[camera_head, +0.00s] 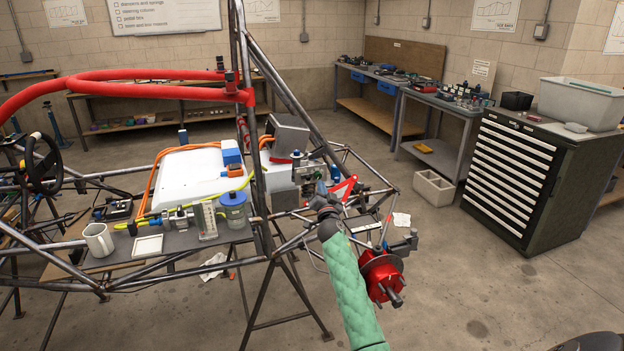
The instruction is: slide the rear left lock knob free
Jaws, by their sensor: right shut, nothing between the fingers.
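A tubular chassis (262,190) stands on trestles and fills the left and middle of the head view. A white box (185,182) with orange cables sits inside its frame, behind a grey shelf. I cannot make out the rear left lock knob for certain among the small parts at the rear of the frame. My right arm, in a green quilted sleeve, reaches up from the bottom. My right gripper (324,192) is dark, small and shut on nothing, in front of the cluttered rear parts. It hides some of them. My left gripper is not in view.
A mug (99,240), a jar (233,210) and a clear container (206,219) stand on the shelf. A red hub (383,277) sticks out right of my arm. The floor at right is open before a drawer cabinet (510,175).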

